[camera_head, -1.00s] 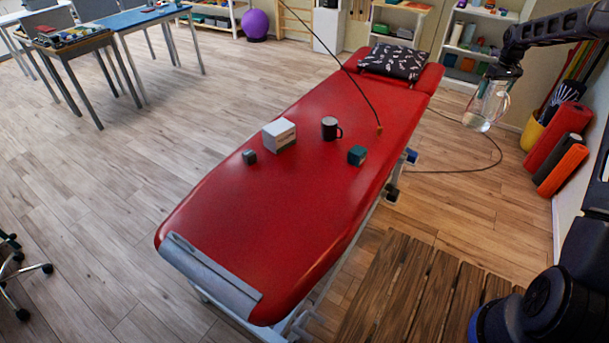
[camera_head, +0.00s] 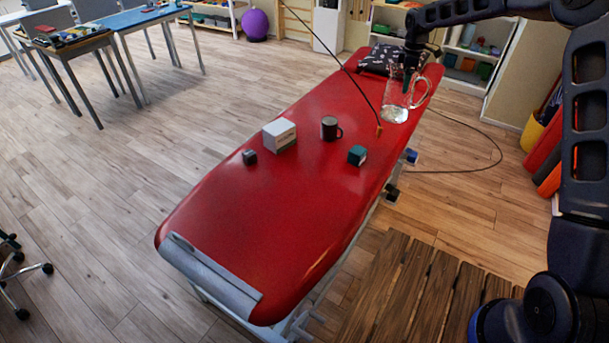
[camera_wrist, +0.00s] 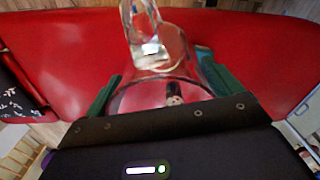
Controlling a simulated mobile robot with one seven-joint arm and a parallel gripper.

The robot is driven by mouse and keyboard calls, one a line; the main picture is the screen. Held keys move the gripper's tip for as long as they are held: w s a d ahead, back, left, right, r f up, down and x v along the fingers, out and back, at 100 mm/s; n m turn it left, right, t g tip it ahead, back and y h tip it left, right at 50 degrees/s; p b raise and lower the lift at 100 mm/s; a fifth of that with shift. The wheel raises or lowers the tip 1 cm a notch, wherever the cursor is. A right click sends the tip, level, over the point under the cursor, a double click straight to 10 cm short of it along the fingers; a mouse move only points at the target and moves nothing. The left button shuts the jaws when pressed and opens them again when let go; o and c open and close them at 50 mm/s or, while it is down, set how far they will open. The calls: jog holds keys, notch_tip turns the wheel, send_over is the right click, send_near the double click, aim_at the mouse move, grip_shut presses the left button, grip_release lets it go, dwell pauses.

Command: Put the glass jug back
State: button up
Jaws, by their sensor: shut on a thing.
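The clear glass jug (camera_head: 396,105) hangs from my gripper (camera_head: 409,76), upright in the head view, with its handle to the right. It shows in front of the far part of the red treatment table (camera_head: 260,220); it looks held above it, though the gap is hard to judge. In the wrist view, the jug's rim and glass handle (camera_wrist: 143,28) show between the green fingers of my gripper (camera_wrist: 160,92), which is shut on the jug.
On the red table stand a white box (camera_head: 279,135), a dark mug (camera_head: 330,128), a teal box (camera_head: 357,155) and a small dark cube (camera_head: 249,157). A patterned pillow (camera_head: 380,60) lies at the far end. A thin dark cable (camera_head: 352,78) ends near the mug. The table's near half is clear.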

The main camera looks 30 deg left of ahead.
jog(key=s+a+r+n, duration=0.1)
jog(key=s+a+n, duration=0.7)
jog(key=s+a, duration=0.6)
jog(key=s+a+r+n, duration=0.2)
jog(key=s+a+n, duration=0.65)
jog(key=s, duration=0.95)
notch_tip(320, 180, down, 20)
jog(key=a+m, duration=0.1)
jog(key=shift+w, duration=0.1)
jog(key=o, duration=1.8)
jog(key=shift+f, duration=0.1)
jog(key=shift+c, duration=0.2)
notch_tip(320, 180, up, 12)
jog(key=shift+d+r, duration=0.1)
jog(key=shift+r, duration=0.1)
